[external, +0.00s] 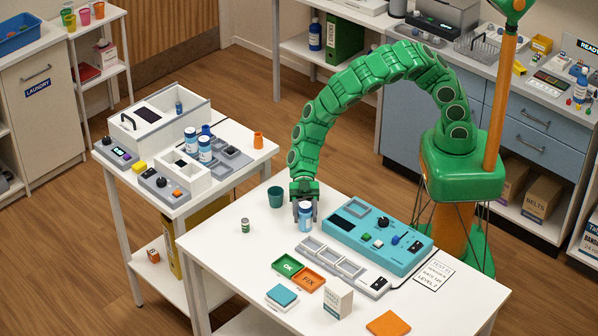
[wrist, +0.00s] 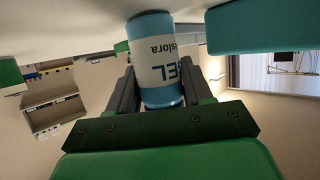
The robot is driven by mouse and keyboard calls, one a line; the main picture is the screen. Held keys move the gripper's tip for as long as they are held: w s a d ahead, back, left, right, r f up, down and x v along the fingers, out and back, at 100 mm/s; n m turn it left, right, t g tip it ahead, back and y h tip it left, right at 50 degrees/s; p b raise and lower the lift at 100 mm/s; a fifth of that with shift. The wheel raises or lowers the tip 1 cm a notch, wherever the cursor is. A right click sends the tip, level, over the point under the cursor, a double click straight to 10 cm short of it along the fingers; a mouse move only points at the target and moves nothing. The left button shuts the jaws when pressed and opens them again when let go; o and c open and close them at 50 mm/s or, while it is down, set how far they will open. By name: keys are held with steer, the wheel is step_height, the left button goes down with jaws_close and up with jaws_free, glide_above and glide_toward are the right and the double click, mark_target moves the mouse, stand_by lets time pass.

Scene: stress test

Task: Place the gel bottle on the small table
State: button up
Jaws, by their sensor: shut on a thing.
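The gel bottle (external: 305,220), blue with a white label, is upright between the fingers of my gripper (external: 304,205) over the front white table (external: 215,235). In the wrist view the gel bottle (wrist: 157,62) shows part of its label, and the dark fingers of my gripper (wrist: 158,90) close around it. Whether its base touches the tabletop I cannot tell.
Right beside the bottle is a turquoise device (external: 365,255). A teal cup (external: 275,197) and small green jar (external: 245,226) stand to its left. A grey tray (external: 335,262) and green and orange OK/FIX trays (external: 288,267) lie in front. An orange cup (external: 258,140) stands on the left table.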

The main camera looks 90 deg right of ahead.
steer(key=shift+f, duration=0.1)
steer(key=o, duration=1.1)
steer(key=v, duration=1.1)
steer(key=shift+d, duration=0.15)
steer(key=shift+d+r, duration=0.3)
steer(key=shift+r, duration=0.05)
steer(key=c, duration=0.3)
